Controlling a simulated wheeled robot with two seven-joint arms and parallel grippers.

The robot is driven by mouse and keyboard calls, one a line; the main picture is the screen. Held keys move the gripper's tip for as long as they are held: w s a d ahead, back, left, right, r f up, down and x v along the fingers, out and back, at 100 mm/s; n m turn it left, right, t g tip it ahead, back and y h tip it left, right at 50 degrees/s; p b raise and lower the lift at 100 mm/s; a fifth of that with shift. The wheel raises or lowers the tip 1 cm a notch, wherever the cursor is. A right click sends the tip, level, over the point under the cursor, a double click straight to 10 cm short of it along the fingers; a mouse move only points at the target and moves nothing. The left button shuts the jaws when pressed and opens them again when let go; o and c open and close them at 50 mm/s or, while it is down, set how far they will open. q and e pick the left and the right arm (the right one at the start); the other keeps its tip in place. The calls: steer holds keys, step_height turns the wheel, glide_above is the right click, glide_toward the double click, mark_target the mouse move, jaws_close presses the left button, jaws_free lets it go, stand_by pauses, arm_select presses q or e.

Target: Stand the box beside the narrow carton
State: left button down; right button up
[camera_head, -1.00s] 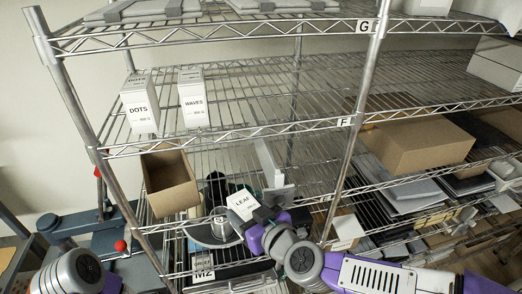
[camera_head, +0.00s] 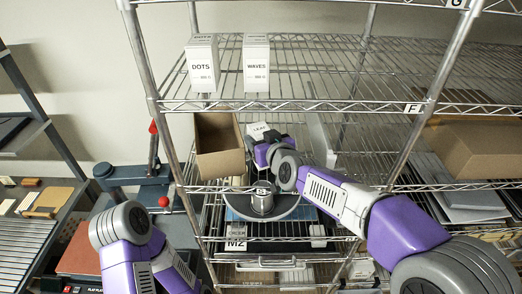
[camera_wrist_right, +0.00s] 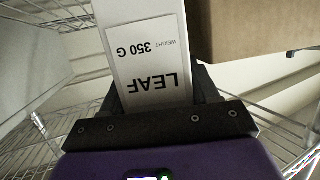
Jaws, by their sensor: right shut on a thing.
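The white LEAF box (camera_wrist_right: 150,62) is between the fingers of my right gripper (camera_wrist_right: 158,92) in the wrist view, its label upside down there. In the head view my right gripper (camera_head: 266,142) holds the LEAF box (camera_head: 257,128) just below the front edge of the upper shelf, right of a brown open bin. Two upright white cartons stand on that shelf: DOTS (camera_head: 202,66) at left and WAVES (camera_head: 256,65) to its right, with a gap between them. WAVES looks slightly narrower. My left arm shows at lower left; its gripper is out of view.
The brown open bin (camera_head: 220,165) is close left of the held box. The wire shelf (camera_head: 330,75) is bare right of WAVES. A metal post (camera_head: 440,75) stands further right. A large brown box (camera_head: 480,150) sits lower right. A lever press (camera_head: 140,175) stands at left.

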steer(key=shift+w, duration=0.2)
step_height(320, 180, down, 3)
steer(key=shift+b, duration=0.35)
steer(key=shift+f, duration=0.2)
steer(key=shift+s+f, duration=0.1)
steer(key=shift+f, duration=0.05)
steer(key=o, duration=1)
steer(key=shift+o, duration=0.2)
